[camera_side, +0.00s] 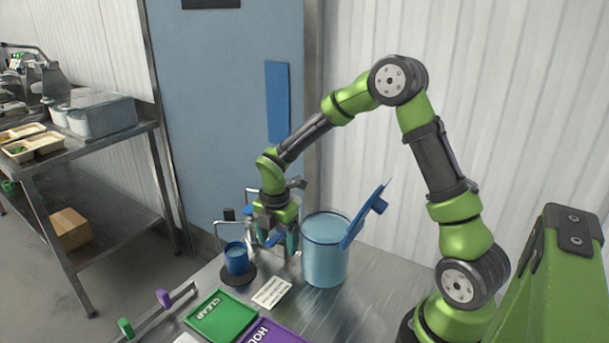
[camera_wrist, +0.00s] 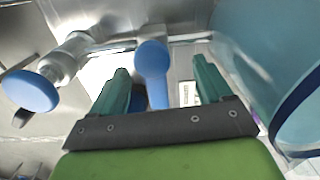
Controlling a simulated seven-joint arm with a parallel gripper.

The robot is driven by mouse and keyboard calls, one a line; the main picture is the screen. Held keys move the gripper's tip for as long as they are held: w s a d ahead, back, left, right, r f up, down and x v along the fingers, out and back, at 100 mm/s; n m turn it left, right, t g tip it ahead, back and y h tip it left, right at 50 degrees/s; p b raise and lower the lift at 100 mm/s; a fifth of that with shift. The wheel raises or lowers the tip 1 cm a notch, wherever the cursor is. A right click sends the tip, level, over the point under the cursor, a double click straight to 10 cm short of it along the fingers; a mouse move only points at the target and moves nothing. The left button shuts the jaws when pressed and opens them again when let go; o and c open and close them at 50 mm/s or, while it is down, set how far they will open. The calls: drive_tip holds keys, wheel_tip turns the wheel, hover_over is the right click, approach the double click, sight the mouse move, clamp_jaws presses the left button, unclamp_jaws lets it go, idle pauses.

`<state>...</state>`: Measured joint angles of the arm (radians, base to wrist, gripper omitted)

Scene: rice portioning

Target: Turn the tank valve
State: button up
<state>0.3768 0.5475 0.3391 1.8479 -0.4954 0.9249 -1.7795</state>
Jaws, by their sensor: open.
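The tank (camera_side: 325,262) is a clear bluish cylinder standing on the metal table, and its wall fills the right of the wrist view (camera_wrist: 245,45). The valve's blue lever (camera_wrist: 153,72) joins a metal pipe beside the tank. My gripper (camera_side: 279,243) is at the tank's left side, pointing down. In the wrist view its two teal fingers (camera_wrist: 160,68) are apart, with the blue lever between them. Gaps show on both sides of the lever, wider on the right. The side view partly hides the lever behind the fingers.
A blue cup (camera_side: 236,257) stands on a dark round base left of my gripper. A white label card (camera_side: 272,292), a green CLEAR pad (camera_side: 222,316) and a purple pad (camera_side: 268,333) lie in front.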

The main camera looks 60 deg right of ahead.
drive_tip(key=o, duration=0.3)
drive_tip(key=shift+w+a, duration=0.1)
drive_tip(key=shift+o, duration=0.2)
drive_tip(key=shift+r, duration=4.1)
drive_tip(key=shift+f, duration=0.1)
wheel_tip(320, 180, down, 8)
drive_tip(key=shift+r, duration=0.25)
drive_tip(key=shift+w+a+f, duration=0.1)
drive_tip(key=shift+f, duration=0.2)
drive_tip(key=shift+w+r+m, duration=0.1)
drive_tip(key=shift+w+m, duration=0.1)
drive_tip(key=shift+m, duration=0.7)
drive_tip(key=shift+w+m, duration=0.15)
drive_tip(key=shift+m, duration=0.75)
